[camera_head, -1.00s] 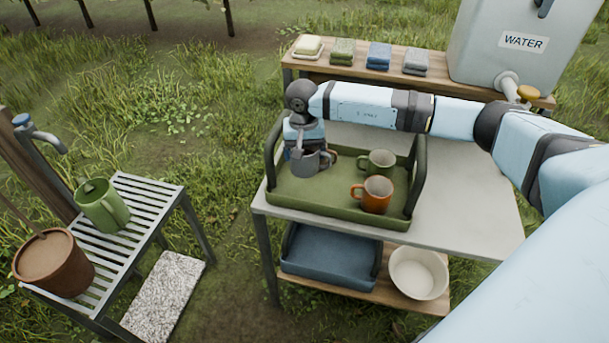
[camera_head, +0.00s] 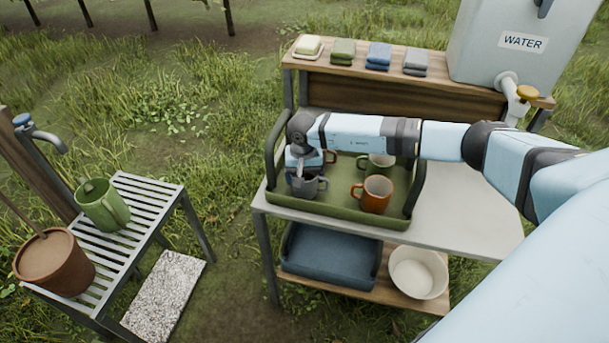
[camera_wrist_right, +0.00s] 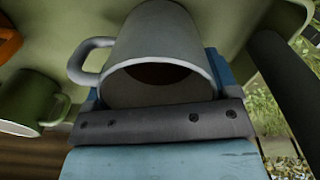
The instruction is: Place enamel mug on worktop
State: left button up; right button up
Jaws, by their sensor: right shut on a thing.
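A grey mug (camera_head: 307,187) is held by my right gripper (camera_head: 300,172) over the front left part of a green tray (camera_head: 345,213). In the right wrist view the grey mug (camera_wrist_right: 160,60) fills the middle, its handle to the left, with the gripper's jaw (camera_wrist_right: 160,122) against it. I cannot tell whether the mug touches the tray floor. The tray stands on the pale worktop (camera_head: 460,205). An orange mug (camera_head: 375,193) and a green mug (camera_head: 378,166) stand in the tray to the right. My left gripper is out of view.
A brownish mug (camera_head: 330,156) is partly hidden behind my gripper. The worktop right of the tray is bare. A back shelf (camera_head: 400,82) holds folded cloths and a water tank (camera_head: 520,45). A slatted stand (camera_head: 150,200) at left carries a green pitcher (camera_head: 103,205) and a brown pot (camera_head: 55,262).

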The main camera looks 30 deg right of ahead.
jog(key=o, duration=0.9)
jog(key=shift+f, duration=0.1)
jog(key=shift+p, duration=0.45)
notch_tip(320, 180, up, 13)
jog(key=shift+w+a+f+b, duration=0.1)
jog(key=shift+b, duration=0.5)
jog(key=shift+r, duration=0.3)
jog(key=shift+c, duration=1.1)
jog(key=shift+r, duration=0.2)
jog(key=c, duration=0.4)
jog(key=shift+c, duration=0.2)
